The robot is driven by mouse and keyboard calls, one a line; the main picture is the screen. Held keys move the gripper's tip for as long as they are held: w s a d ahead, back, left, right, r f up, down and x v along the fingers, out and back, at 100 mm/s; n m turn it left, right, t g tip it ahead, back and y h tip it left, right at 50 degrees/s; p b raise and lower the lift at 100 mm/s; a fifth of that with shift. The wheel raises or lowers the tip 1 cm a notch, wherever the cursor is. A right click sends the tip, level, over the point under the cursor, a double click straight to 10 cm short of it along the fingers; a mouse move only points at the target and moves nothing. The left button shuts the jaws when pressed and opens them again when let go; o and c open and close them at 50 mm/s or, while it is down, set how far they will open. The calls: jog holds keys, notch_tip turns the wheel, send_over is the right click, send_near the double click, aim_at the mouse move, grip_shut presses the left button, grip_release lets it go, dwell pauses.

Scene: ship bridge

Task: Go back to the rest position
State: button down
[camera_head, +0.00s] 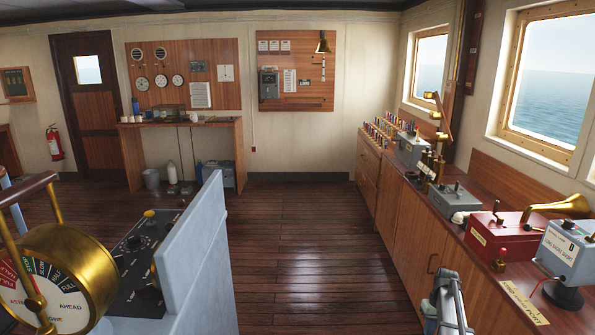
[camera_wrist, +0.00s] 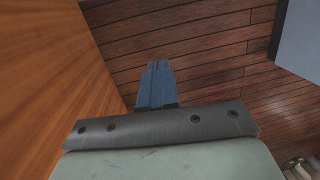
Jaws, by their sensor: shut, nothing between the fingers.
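My gripper (camera_wrist: 158,66) shows in the wrist view with its two blue-grey fingers together, shut and empty. It points over the dark plank floor (camera_wrist: 205,50), with an orange-brown wooden cabinet face (camera_wrist: 45,90) close on the left. In the head view, part of my arm shows at the bottom right, beside the front of the long wooden cabinet (camera_head: 400,215). The fingertips cannot be made out there.
On the cabinet top stand a red box (camera_head: 492,238) with a brass horn (camera_head: 560,207), a grey-blue signal device (camera_head: 568,250) and a grey box (camera_head: 455,201). A brass telegraph (camera_head: 75,270) and blue-grey console panel (camera_head: 200,255) stand left. The floor between is clear.

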jog(key=s+a+f+g, duration=0.3)
jog(key=s+a+f, duration=1.55)
jog(key=s, duration=0.25)
jog(key=s+a+f+g, duration=0.1)
jog(key=s+a, duration=0.4)
jog(key=s, duration=0.9)
jog(key=s+a+f+g+h, duration=0.1)
jog(key=s+a+f, duration=0.3)
jog(key=s, duration=1.1)
jog(key=shift+a+f+g, duration=0.3)
jog(key=shift+a, duration=0.35)
